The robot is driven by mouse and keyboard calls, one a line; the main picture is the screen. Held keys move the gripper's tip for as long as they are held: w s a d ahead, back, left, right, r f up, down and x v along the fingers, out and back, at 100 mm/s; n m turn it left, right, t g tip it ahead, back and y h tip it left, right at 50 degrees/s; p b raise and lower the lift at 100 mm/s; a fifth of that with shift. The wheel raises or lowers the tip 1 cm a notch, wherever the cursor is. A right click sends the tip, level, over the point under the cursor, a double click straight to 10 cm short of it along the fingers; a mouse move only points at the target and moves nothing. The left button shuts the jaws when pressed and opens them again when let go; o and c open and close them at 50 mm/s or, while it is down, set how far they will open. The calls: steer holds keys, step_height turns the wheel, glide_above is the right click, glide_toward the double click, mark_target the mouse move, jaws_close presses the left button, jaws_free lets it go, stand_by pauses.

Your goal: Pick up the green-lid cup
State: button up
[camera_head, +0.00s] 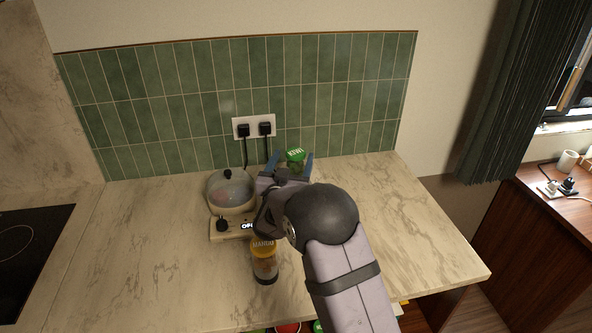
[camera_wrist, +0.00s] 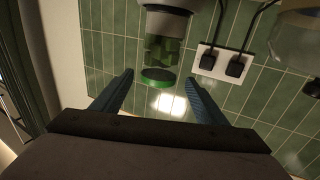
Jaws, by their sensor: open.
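The green-lid cup (camera_head: 296,154) stands on the counter near the tiled wall, its lower part hidden behind my gripper. In the wrist view it appears upside down: green lid (camera_wrist: 158,76), clear body with green pieces inside, pale base at the top edge. My gripper (camera_head: 291,160) is open, with its two blue fingers pointing towards the cup. In the wrist view the fingertips (camera_wrist: 158,79) lie left and right of the lid, with gaps on both sides. Nothing is held. I cannot tell how deep the cup sits between the fingers.
A yellow-lid cup (camera_head: 264,262) stands in front, left of my arm. Sockets with plugs (camera_head: 254,127) are on the wall behind. The counter (camera_head: 425,240) is clear on the right.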

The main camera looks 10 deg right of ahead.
mark_target(298, 148)
steer(key=shift+p+x, duration=0.45)
steer(key=shift+x, duration=0.6)
steer(key=shift+w+d+p, duration=0.15)
steer(key=shift+w+p, duration=0.2)
steer(key=shift+p+x, duration=1.15)
steer(key=shift+x, duration=1.05)
steer(key=shift+d+f, duration=0.1)
steer(key=shift+f, duration=0.05)
jaws_close()
